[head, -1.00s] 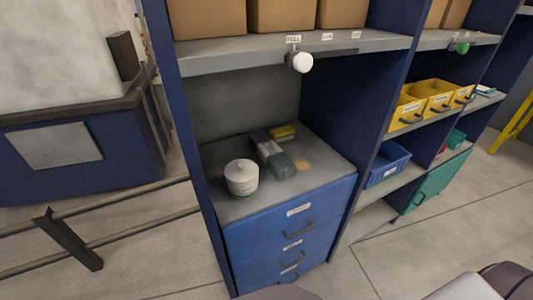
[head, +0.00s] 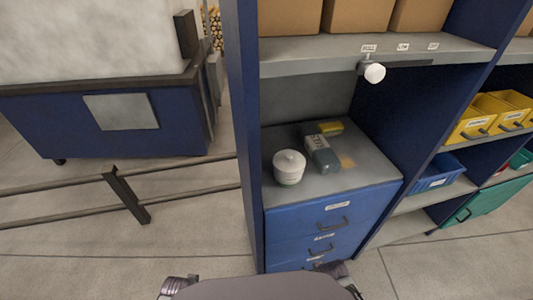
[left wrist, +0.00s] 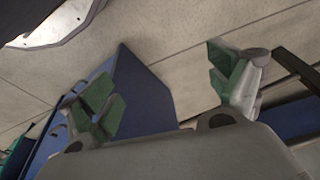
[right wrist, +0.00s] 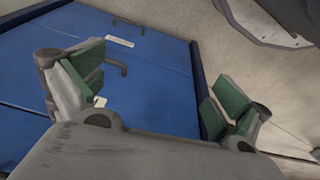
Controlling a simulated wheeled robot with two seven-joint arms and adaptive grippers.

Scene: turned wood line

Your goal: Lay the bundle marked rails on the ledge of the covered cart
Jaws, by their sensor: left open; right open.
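The covered cart (head: 60,128) stands at the left in the head view, a blue body under a whitish cover (head: 90,40). Its dark ledge (head: 90,87) runs along the top of the body, with a pale panel below; the part of the ledge in view looks bare. I cannot make out a bundle marked rails in any view. My left gripper (left wrist: 165,88) is open and empty over the floor, near a blue surface. My right gripper (right wrist: 155,92) is open and empty in front of blue drawers (right wrist: 130,80).
A blue shelf unit holds a drawer cabinet (head: 325,222). On its top are a white lidded jar (head: 289,167), a grey-blue object (head: 322,153) and a yellow block (head: 330,127). A low rail (head: 130,195) crosses before the cart. Yellow bins (head: 470,124) stand right.

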